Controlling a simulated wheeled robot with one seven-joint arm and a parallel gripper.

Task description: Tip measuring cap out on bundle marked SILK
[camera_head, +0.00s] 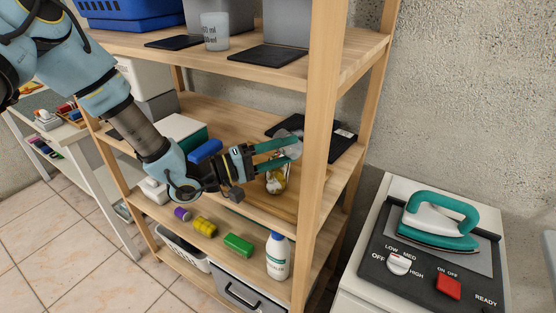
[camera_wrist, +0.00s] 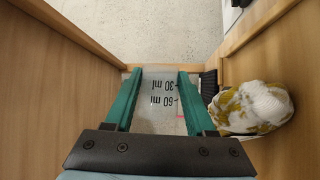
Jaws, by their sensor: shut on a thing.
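My gripper (camera_head: 294,143) reaches into the middle shelf of the wooden rack. It is shut on a clear measuring cap (camera_wrist: 160,104), whose "30 ml" and "60 ml" marks read upside down in the wrist view. In the head view the cap is partly hidden by the fingers, and I cannot tell its tilt or contents. A white and yellow-brown cloth bundle (camera_wrist: 252,106) lies beside the right finger in the wrist view. It appears just below the gripper in the head view (camera_head: 278,182). No SILK mark is readable on it.
A rack post (camera_head: 322,110) stands close right of my gripper. A dark mat (camera_head: 345,148) with a small label lies behind it. Another clear cup (camera_head: 215,32) stands on the upper shelf. A white bottle (camera_head: 278,256) and coloured rolls are lower down. An iron (camera_head: 440,220) rests at right.

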